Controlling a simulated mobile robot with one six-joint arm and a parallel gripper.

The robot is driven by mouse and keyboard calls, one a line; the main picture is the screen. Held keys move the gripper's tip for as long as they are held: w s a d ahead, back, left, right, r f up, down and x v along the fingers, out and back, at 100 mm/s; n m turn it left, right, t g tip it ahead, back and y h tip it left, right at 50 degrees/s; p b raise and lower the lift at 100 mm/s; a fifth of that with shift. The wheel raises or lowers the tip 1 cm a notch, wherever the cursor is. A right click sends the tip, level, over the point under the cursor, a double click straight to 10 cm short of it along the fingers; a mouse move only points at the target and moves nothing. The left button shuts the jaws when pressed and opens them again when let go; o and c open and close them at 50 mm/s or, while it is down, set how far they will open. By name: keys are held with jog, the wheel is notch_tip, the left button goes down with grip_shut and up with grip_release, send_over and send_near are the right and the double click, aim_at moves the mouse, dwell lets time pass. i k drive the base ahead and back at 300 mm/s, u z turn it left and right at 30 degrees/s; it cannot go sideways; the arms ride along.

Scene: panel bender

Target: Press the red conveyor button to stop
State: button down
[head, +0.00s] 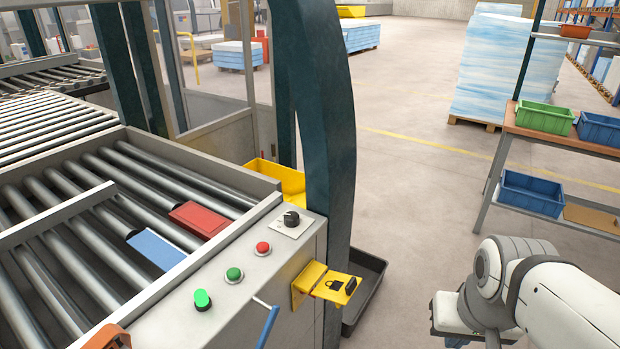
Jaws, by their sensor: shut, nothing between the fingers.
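The red button (262,248) is a small round cap on the sloping grey control panel (240,248) at the corner of the roller conveyor. Two green buttons, one darker (234,274) and one brighter (202,299), sit nearer on the same panel. A black rotary knob (291,217) on a light plate is just beyond the red one. The conveyor (115,215) carries a red block and a blue block. My arm shows at the lower right, well apart from the panel. My gripper's fingers do not show in this view.
A yellow bracket (326,284) juts from the panel's right side, and a blue-handled lever (268,325) stands in front. A dark green post (345,160) rises behind the panel. A black tray (370,275) lies beyond. A shelf with bins (545,117) is at right.

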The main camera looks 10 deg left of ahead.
aim_at(262, 247)
jog(key=u, duration=0.1)
jog(key=i, duration=0.8)
jog(key=u, duration=0.45)
jog(key=k, duration=0.9)
jog(key=u, duration=0.15)
jog(key=i, duration=0.9)
jog(key=z, duration=0.05)
